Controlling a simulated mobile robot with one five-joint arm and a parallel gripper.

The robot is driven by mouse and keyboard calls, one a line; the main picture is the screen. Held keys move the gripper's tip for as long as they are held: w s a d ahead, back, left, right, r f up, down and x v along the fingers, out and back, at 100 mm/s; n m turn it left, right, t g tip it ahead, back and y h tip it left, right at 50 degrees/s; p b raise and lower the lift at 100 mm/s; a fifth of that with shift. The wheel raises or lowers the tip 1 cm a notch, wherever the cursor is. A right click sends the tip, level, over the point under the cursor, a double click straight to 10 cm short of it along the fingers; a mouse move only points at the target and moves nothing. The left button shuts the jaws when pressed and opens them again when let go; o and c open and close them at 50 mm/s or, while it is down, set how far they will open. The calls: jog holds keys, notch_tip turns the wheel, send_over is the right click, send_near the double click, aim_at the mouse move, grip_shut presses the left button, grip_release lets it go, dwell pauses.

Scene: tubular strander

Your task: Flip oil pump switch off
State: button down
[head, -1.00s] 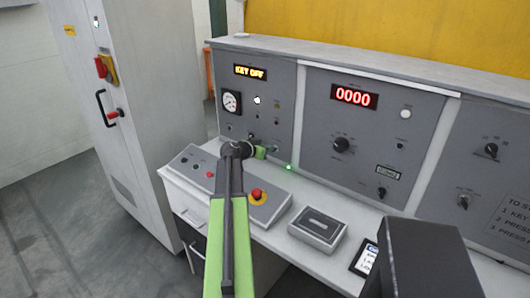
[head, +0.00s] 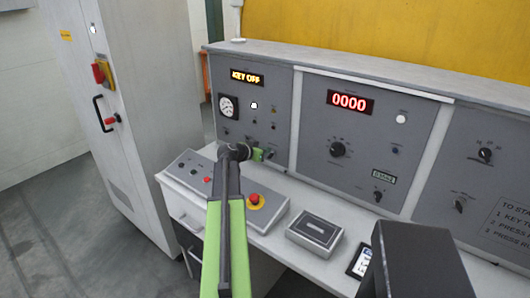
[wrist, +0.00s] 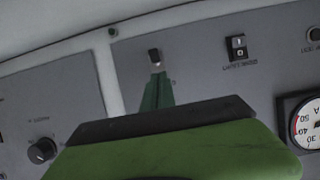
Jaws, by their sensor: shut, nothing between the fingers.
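My gripper (head: 258,154) is shut and empty, in front of the lower part of the grey left panel (head: 283,98). A black rocker switch (wrist: 237,47) marked 1 and 0 is to the right in that view.
The left panel has a KEY OFF display (head: 247,77) and a round gauge (head: 228,107). A sloped button box with a red emergency stop (head: 254,199) lies on the desk under my arm. A grey box (head: 315,230) is to its right. A tall cabinet (head: 135,100) stands at left.

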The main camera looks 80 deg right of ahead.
jog(key=w+a+f+b, duration=0.1)
jog(key=w+a, duration=0.3)
jog(key=a, duration=0.5)
jog(key=shift+f+b, duration=0.35)
